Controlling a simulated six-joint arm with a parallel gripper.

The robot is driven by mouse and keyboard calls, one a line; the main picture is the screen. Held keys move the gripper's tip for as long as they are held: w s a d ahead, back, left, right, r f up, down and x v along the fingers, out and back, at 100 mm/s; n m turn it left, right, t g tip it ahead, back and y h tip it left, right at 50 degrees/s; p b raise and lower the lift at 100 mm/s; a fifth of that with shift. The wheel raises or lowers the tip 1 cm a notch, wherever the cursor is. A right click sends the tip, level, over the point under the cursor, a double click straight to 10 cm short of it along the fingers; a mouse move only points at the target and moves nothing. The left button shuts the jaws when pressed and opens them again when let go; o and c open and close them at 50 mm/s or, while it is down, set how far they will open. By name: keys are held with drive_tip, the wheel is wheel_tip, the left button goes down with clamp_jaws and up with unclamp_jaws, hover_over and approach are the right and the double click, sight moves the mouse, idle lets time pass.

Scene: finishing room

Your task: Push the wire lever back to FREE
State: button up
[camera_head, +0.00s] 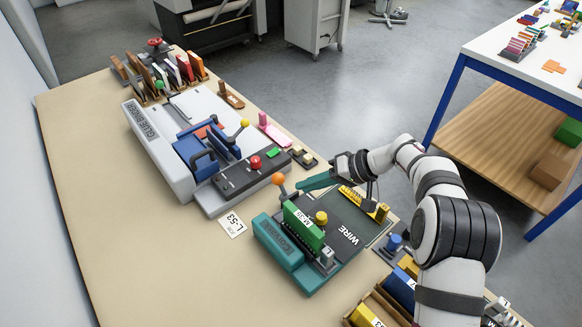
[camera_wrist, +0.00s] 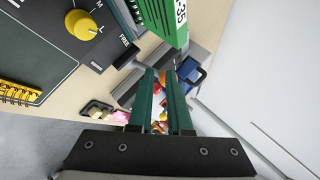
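The teal and dark wire machine (camera_head: 340,215) stands on the bench, with the word WIRE on its top. Its lever carries an orange ball knob (camera_head: 278,180) and stands at the machine's back left corner. The mark FREE (camera_wrist: 124,40) shows at the panel's edge in the wrist view. My gripper (camera_head: 299,188) reaches in from the right with its teal fingers pointing left, the tips close to the knob. In the wrist view a narrow gap parts the fingers (camera_wrist: 161,76), and something orange-red shows through it. I cannot tell whether that is the knob or whether the fingers touch it.
A green block marked 35 (camera_head: 303,225) stands upright on the machine, close to my fingers. A yellow dial (camera_head: 321,217) is beside it. The glue binder (camera_head: 200,150) with a red knob stands behind to the left. Bare bench lies at the left.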

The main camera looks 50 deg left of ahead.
drive_tip(key=w+y, duration=0.2)
drive_tip(key=w+d+r+m+y, duration=0.1)
drive_tip(key=w+y, duration=0.1)
drive_tip(key=w, duration=0.1)
drive_tip(key=w+d+m+y, duration=0.1)
drive_tip(key=w+y, duration=0.1)
drive_tip(key=shift+w+r, duration=0.3)
drive_tip(key=shift+r, duration=0.1)
clamp_jaws()
hover_over(283, 189)
drive_tip(key=w+d, duration=0.1)
drive_tip(key=w, duration=0.3)
drive_tip(key=f, duration=0.2)
drive_tip(key=shift+s+f+y, duration=0.2)
drive_tip(key=shift+f+y, duration=0.1)
drive_tip(key=shift+f, duration=0.05)
drive_tip(key=shift+s+d+f, duration=0.15)
drive_tip(key=shift+s+f, duration=0.05)
drive_tip(key=shift+s, duration=0.2)
